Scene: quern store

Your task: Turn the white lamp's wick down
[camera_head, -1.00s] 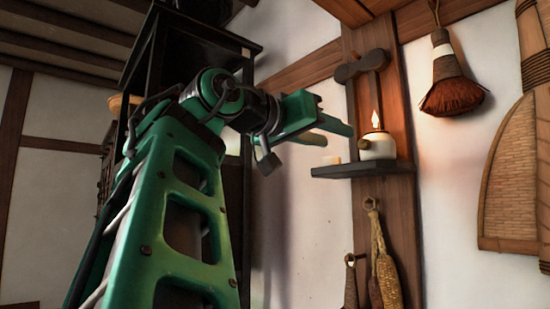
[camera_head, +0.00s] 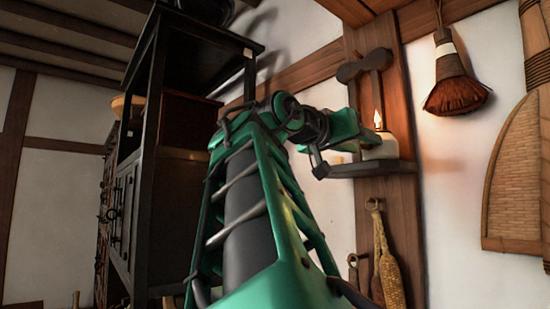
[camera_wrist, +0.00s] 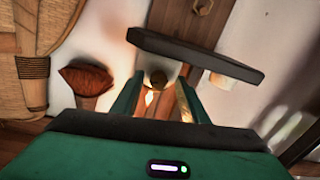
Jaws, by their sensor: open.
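The white lamp (camera_head: 384,147) stands upright on a small dark wall shelf (camera_head: 393,169), with a lit flame (camera_head: 378,119) above it. My gripper (camera_head: 362,136) is in front of the lamp and hides its left side in the head view. In the wrist view, which is turned over, my gripper (camera_wrist: 158,100) is open. The lamp's round brass knob (camera_wrist: 158,79) shows between the two green fingers, near their tips. I cannot tell whether either finger touches the knob. The lamp's white body (camera_wrist: 170,68) is partly hidden behind the knob and fingers.
A small pale block (camera_wrist: 232,84) sits on the shelf beside the lamp. Corn cobs (camera_head: 390,272) hang below the shelf. A brush (camera_head: 455,80) and a woven basketwork piece (camera_head: 515,195) hang to the right. A dark cabinet (camera_head: 170,200) stands to the left.

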